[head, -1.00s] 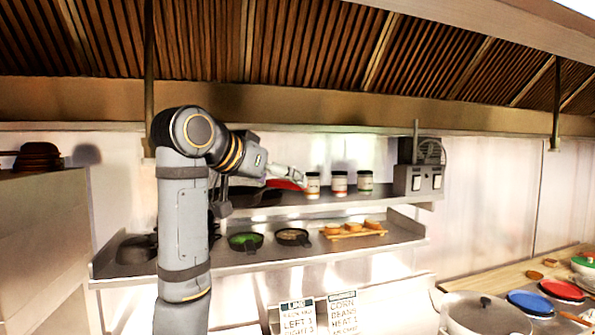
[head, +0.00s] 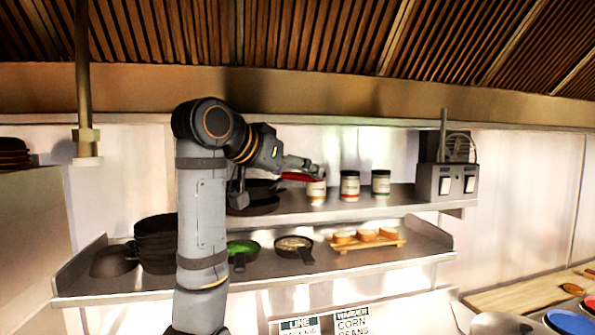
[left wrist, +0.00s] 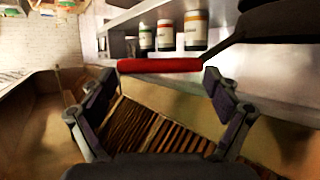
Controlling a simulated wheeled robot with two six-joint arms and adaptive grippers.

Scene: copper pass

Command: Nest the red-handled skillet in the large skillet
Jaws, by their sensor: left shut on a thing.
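The red handle (head: 297,177) of the red-handled skillet is in my left gripper (head: 316,171). In the left wrist view the red handle (left wrist: 160,65) lies across between the two fingers of my left gripper (left wrist: 158,78). Its dark shank runs up right to the black skillet body (left wrist: 280,22), which is cut off by the frame. In the head view the large black skillet (head: 262,209) is on the upper shelf, partly behind my left arm. The red-handled skillet's dark body is close above it; whether they touch I cannot tell. My right gripper is out of view.
Several labelled jars (head: 349,186) stand on the upper shelf (head: 400,198), right beside the red handle. A switch box (head: 446,181) is at that shelf's right end. The lower shelf (head: 345,263) holds small pans (head: 293,244), a board with food (head: 366,241) and dark pots (head: 156,243).

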